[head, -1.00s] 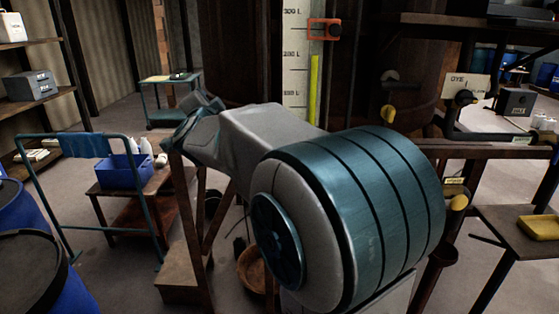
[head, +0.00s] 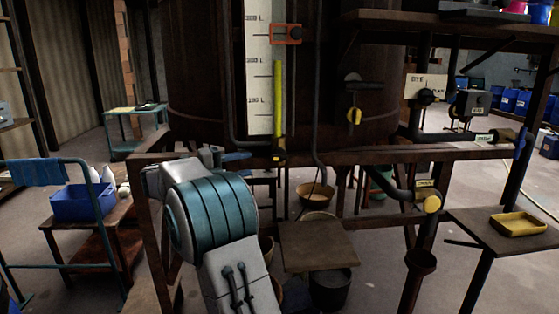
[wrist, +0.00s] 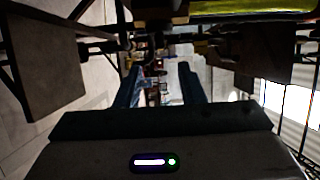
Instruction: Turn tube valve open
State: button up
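The sight tube (head: 278,105) with its yellow-green column stands beside the white litre scale (head: 259,70) on the front of the brown vat. A small dark fitting with a yellow part (head: 279,157) is at the tube's foot; I cannot tell how its handle is turned. In the wrist view the tube (wrist: 250,8) lies across the top right edge, with a dark fitting at its left end. My gripper (head: 238,156) is left of the tube's foot, apart from it. In the wrist view its two blue fingers (wrist: 159,72) are spread with nothing held between them.
A rusty rail (head: 330,157) runs in front of the vat near gripper height. Yellow-knobbed valves (head: 354,116) and (head: 432,204) are to the right. A yellow tray (head: 518,224) sits on a side table. A blue bin (head: 84,202) is on a cart at left.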

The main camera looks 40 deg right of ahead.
aim_at(273, 159)
jog(key=d, duration=0.3)
jog(key=s+d, duration=0.1)
jog(key=d, duration=0.3)
jog(key=s+d, duration=0.1)
jog(key=d, duration=0.3)
jog(key=shift+d+p, duration=0.25)
jog(key=shift+p, duration=0.15)
grip_shut()
